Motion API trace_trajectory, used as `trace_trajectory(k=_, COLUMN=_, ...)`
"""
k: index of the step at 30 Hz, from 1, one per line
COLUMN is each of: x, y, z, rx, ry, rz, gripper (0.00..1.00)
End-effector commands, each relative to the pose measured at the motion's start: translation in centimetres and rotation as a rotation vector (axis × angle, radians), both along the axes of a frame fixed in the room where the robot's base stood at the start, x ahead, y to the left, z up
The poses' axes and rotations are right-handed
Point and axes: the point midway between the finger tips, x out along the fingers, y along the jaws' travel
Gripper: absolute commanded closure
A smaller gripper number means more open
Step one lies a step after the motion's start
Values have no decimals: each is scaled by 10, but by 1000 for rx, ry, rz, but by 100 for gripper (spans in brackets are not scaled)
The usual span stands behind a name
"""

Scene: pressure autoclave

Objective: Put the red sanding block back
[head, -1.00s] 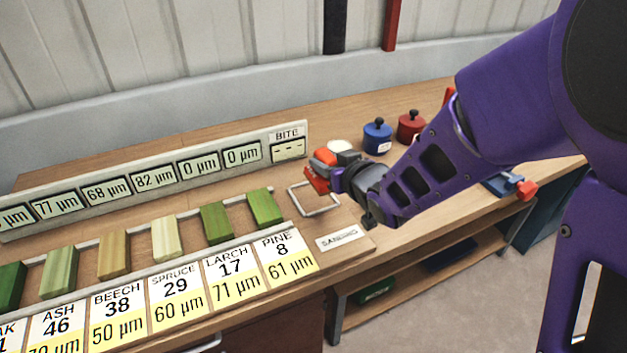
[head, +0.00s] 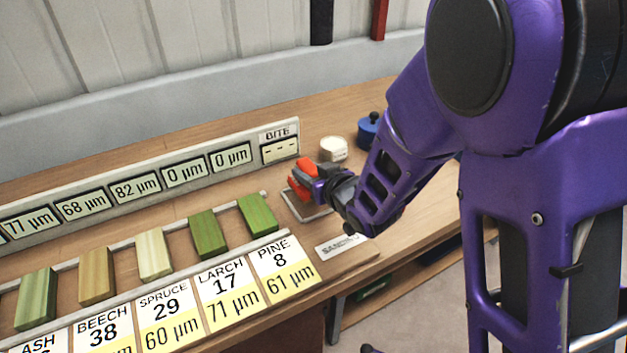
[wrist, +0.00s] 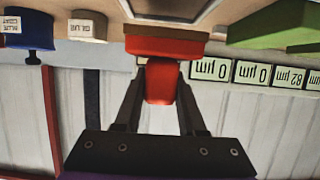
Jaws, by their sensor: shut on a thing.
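My gripper (head: 318,182) is shut on the red sanding block (head: 300,186), close above the far part of a thin rectangular outline (head: 318,217) on the bench. In the upside-down wrist view, the fingers (wrist: 160,92) clasp the block's red grip, and its wide red body (wrist: 165,46) lies beyond them. The outline (wrist: 175,14) shows at the top edge there. I cannot tell whether the block touches the bench. A white label reading "SANDING" (head: 341,246), partly hidden by my wrist, lies in front of the outline.
Green and tan wood samples (head: 257,215) stand left of the outline, above a row of name cards (head: 279,272). A display rail (head: 136,191) with a BITE screen (head: 280,150) runs behind. A cream pot (head: 333,149) and blue pot (head: 369,130) stand behind my gripper.

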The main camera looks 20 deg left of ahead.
Motion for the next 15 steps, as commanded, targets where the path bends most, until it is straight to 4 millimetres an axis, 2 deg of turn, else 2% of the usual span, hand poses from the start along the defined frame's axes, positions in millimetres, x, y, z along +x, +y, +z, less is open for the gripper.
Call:
trace_trajectory(k=8, x=0, y=0, z=-35, rx=-2, ry=1, rz=0, gripper=100)
trace_trajectory(k=15, x=0, y=0, z=-36, rx=1, ry=-2, rz=-1, gripper=100)
